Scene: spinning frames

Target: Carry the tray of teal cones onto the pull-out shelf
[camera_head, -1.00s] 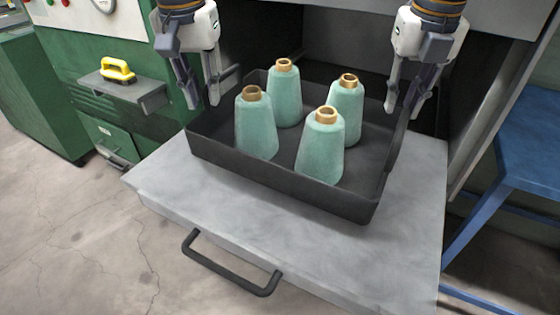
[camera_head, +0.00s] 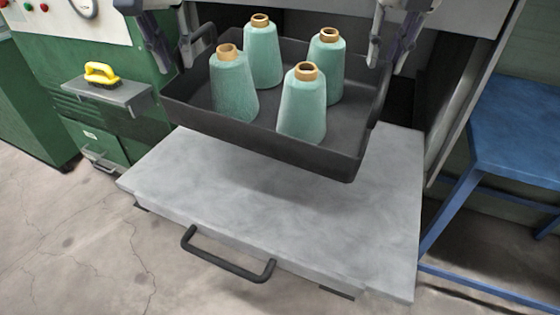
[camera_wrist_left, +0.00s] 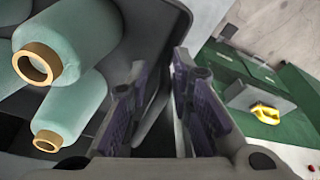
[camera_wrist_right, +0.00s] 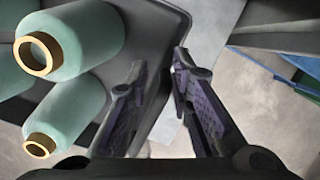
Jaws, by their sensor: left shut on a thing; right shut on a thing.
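The dark grey tray (camera_head: 270,142) carries several upright teal cones (camera_head: 303,105) with tan tops. It appears held level above the grey pull-out shelf (camera_head: 270,205), whose front part is bare. My left gripper (camera_head: 178,60) is shut on the tray's left side; the left wrist view shows its fingers (camera_wrist_left: 158,85) at the tray wall, cones beside them. My right gripper (camera_head: 386,60) is shut on the tray's right side, and its fingers (camera_wrist_right: 157,85) show at the wall in the right wrist view. The exact finger contact is partly hidden.
The shelf has a black front handle (camera_head: 228,257). A blue table (camera_head: 520,130) stands at right. A dark recess lies behind the tray.

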